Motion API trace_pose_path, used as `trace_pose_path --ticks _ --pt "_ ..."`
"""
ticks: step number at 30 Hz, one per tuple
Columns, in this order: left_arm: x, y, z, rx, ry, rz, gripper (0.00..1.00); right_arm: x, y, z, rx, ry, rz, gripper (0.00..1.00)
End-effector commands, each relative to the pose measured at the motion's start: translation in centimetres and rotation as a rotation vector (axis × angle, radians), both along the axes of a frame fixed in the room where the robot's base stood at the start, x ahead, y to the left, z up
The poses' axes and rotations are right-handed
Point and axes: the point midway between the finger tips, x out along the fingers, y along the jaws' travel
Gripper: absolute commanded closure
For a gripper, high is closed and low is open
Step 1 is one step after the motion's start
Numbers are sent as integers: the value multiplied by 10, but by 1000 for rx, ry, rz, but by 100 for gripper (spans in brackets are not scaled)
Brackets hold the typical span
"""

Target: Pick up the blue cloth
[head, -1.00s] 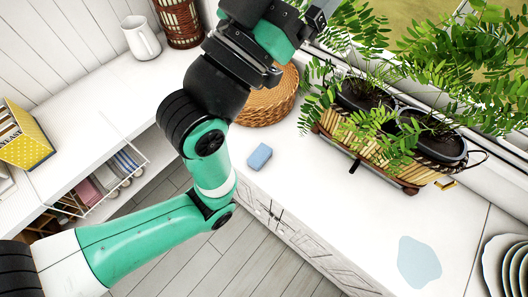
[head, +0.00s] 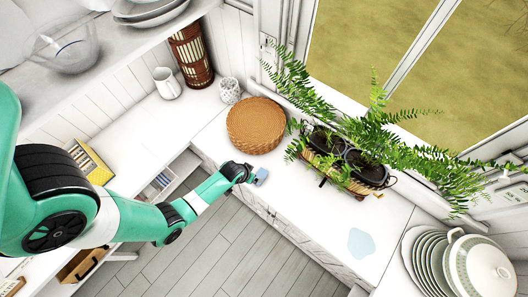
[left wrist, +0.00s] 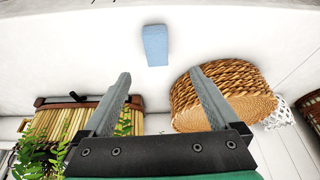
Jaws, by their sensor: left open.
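A flat, pale blue cloth-like patch (head: 361,243) lies on the white counter at the right in the head view. A small blue block like a sponge (head: 261,175) lies near the counter's front edge. It also shows in the left wrist view (left wrist: 155,46), just beyond the fingertips. My left gripper (left wrist: 160,74) is open with nothing between its fingers. In the head view its arm ends beside the blue block, well left of the pale blue patch. The pale blue patch is not in the left wrist view. My right gripper is not in view.
A round wicker basket (head: 255,126) stands behind the block. A planter with ferns (head: 365,183) stands by the window. Stacked plates (head: 420,258) and a white pot (head: 480,265) are at the right. The counter around the pale blue patch is largely clear.

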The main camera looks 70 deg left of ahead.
Motion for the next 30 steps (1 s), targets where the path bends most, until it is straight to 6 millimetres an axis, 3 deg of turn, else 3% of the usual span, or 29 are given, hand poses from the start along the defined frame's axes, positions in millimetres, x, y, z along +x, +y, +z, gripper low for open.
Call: trace_pose_path --ticks 5,12,20,26,30 --pt "6 3 -18 1 -4 0 5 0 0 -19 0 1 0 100" --pt "19 11 -58 2 -6 -1 5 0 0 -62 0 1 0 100" --pt "24 14 -64 3 -7 -2 5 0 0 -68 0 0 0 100" --pt "34 13 -97 2 -6 -3 5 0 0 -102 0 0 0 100" --pt "40 17 -108 1 -5 -2 5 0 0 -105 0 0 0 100"
